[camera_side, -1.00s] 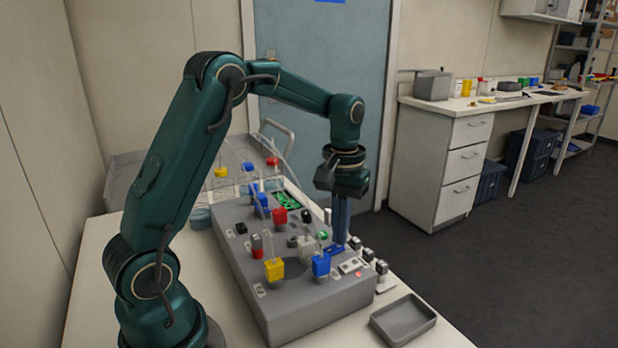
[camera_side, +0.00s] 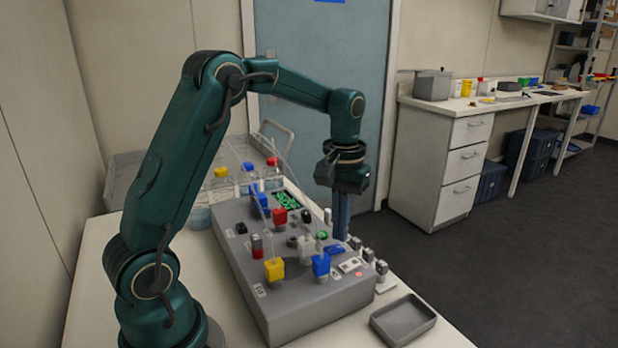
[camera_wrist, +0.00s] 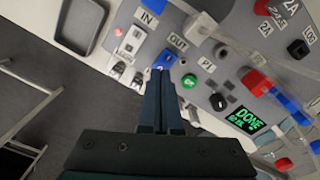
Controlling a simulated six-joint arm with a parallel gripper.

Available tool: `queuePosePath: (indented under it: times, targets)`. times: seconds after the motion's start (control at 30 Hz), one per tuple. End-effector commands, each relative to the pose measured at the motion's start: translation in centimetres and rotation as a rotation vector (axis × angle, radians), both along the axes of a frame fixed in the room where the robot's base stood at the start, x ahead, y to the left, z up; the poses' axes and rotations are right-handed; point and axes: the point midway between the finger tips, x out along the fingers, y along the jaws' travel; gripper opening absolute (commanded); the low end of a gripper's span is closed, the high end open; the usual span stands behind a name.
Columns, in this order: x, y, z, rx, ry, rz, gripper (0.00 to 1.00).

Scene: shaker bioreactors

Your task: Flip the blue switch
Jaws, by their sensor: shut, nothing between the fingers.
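The blue switch (camera_side: 334,250) is a low blue piece on the sloped grey console (camera_side: 315,311), near its right side. In the wrist view the blue switch (camera_wrist: 166,59) shows just past my fingertips, partly covered by them. My gripper (camera_side: 341,236) points straight down with its fingers together and empty. Its tips are right beside or just above the switch; I cannot tell if they touch it. In the wrist view my gripper (camera_wrist: 162,75) also shows shut. I cannot tell which way the switch is tilted.
A blue block (camera_side: 321,264) and a yellow block (camera_side: 274,269) stand on the console near the switch. A green button (camera_wrist: 189,81) is close by. A small red light (camera_wrist: 118,31) glows. An empty grey tray (camera_side: 403,320) lies right of the console.

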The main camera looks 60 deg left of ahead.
Motion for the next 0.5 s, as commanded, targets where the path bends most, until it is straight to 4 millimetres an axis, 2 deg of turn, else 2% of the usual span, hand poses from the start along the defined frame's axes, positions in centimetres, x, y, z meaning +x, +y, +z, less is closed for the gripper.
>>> queuePosePath:
  times: [0.5]
  targets:
    - [0.1, 0.0, 4.0, 0.001, -0.004, 0.0, 0.0]
